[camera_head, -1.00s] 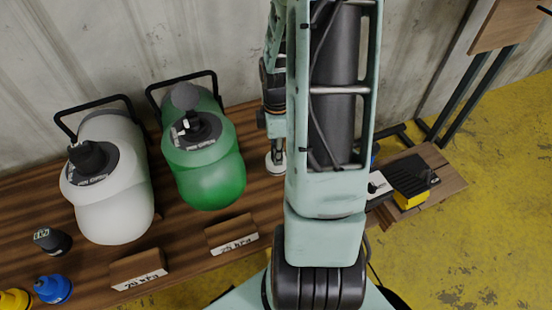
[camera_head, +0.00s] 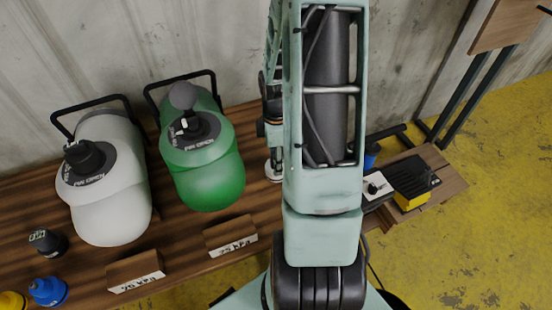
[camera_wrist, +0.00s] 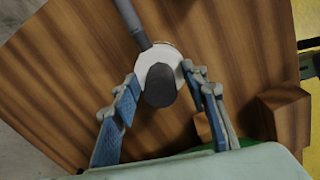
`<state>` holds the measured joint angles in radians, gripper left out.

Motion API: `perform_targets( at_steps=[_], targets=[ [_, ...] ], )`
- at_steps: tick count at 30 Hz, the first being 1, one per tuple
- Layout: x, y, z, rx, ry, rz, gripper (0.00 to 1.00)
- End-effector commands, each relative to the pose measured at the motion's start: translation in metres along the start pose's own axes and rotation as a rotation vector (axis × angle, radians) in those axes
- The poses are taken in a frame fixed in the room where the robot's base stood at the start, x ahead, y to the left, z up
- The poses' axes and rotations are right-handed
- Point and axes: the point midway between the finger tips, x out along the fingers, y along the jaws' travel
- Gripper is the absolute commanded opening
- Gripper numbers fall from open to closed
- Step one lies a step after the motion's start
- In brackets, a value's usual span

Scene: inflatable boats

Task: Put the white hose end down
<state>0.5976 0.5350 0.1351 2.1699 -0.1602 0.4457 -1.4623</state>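The white hose end shows in the wrist view (camera_wrist: 153,57) as a white ring around a dark grey rounded middle, with a grey hose (camera_wrist: 130,18) running off to the upper left. It is at the brown wooden tabletop. In the head view its pale disc (camera_head: 274,174) shows low beside my arm, partly hidden. My gripper (camera_wrist: 161,76) is over it, with blue-padded fingers spread on either side. The fingers look open, with the tips close to the ring's edges. Whether a tip touches it is hard to tell.
A white canister (camera_head: 108,205) and a green canister (camera_head: 205,178) stand left of my arm. Wooden label blocks (camera_head: 230,235) line the front edge of the wooden table (camera_head: 185,235). A blue cap (camera_head: 48,290) is at lower left. A yellow item (camera_head: 411,201) lies to the right.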

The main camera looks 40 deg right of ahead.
Motion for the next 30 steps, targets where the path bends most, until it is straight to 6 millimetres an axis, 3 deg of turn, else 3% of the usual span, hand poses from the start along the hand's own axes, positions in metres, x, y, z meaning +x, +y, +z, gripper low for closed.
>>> perform_targets(
  at_steps=[8, 21, 30],
  targets=[
    [-0.009, 0.001, 0.0, 0.001, 0.0, 0.002, 0.41],
    [-0.098, 0.001, 0.0, 0.0, -0.001, 0.004, 0.41],
    [-0.124, 0.001, 0.0, 0.0, 0.0, 0.002, 0.41]
  ],
)
